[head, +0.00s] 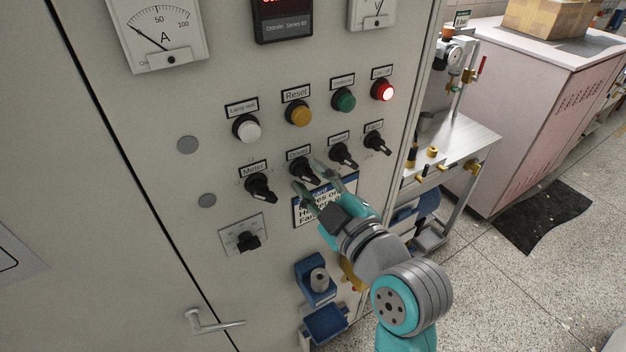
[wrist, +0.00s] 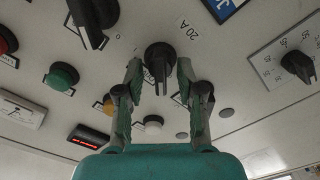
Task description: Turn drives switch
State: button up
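The drives switch (head: 303,172) is a black rotary knob, second from the left in the lower row on the grey cabinet; its label is too blurred to read surely. In the wrist view the black knob (wrist: 160,60) shows between my fingertips. My gripper (head: 322,184) is open, with its fingers pointing at the panel and one on each side of the knob. It also shows in the wrist view (wrist: 160,75). There is a gap between each finger and the knob. I cannot tell how deep the fingertips reach.
Close neighbours are the meter switch (head: 261,188) at left and another black switch (head: 343,155) at right. White (head: 247,128), yellow (head: 299,113), green (head: 343,99) and lit red (head: 384,90) buttons sit above. A blue-edged sign (head: 311,206), selector (head: 245,240) and door handle (head: 213,323) lie below.

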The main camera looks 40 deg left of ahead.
grip_shut()
jog(key=shift+m, duration=0.4)
jog(key=m, duration=1.3)
jog(key=shift+m, duration=1.9)
